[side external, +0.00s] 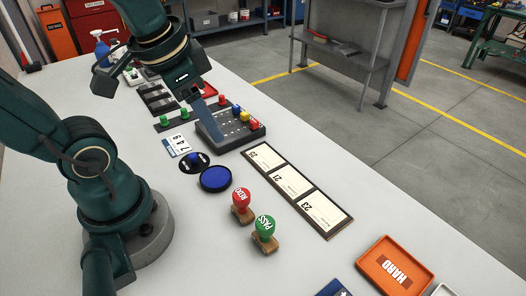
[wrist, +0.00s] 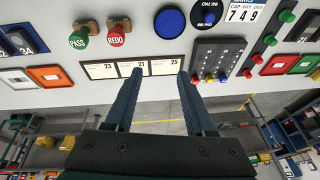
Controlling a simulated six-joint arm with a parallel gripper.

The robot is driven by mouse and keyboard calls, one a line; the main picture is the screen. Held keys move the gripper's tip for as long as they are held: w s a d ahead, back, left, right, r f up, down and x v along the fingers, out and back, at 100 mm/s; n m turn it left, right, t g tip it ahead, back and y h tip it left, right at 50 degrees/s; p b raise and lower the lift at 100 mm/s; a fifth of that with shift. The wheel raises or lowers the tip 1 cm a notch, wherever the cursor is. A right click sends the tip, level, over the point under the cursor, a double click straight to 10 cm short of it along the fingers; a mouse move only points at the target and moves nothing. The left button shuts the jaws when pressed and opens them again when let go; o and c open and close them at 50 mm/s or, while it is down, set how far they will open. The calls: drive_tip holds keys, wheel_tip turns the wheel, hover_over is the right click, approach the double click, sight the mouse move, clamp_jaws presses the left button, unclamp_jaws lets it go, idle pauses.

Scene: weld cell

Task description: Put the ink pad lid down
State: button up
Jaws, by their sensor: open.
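The round blue ink pad (side external: 215,178) sits uncovered on the white table; it also shows at the top of the wrist view (wrist: 170,22). Beside it is a black disc (side external: 183,167) with a blue knob-like piece (side external: 197,158) at its middle, apparently the lid on or at its resting place. The same black disc (wrist: 206,14) shows in the wrist view with pale lettering, partly unreadable. My gripper (side external: 208,132) is above the table, beyond the pad and disc, near the grey peg block. In the wrist view my gripper (wrist: 158,76) is open, with nothing between its fingers.
The grey block (side external: 225,135) with coloured pegs is close to my fingers. A dark rack of numbered cards (side external: 296,190) lies to its right. The red REDO stamp (side external: 242,203) and green PASS stamp (side external: 264,233) stand nearer. A number card (side external: 178,145) lies behind the disc.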

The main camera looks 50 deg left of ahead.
drive_tip(key=d, duration=0.1)
drive_tip(key=s+d+t, duration=0.1)
drive_tip(key=d+n, duration=0.1)
drive_tip(key=shift+s+d+t+h, duration=0.1)
drive_tip(key=shift+s+t+h, duration=0.15)
drive_tip(key=shift+t+h, duration=0.15)
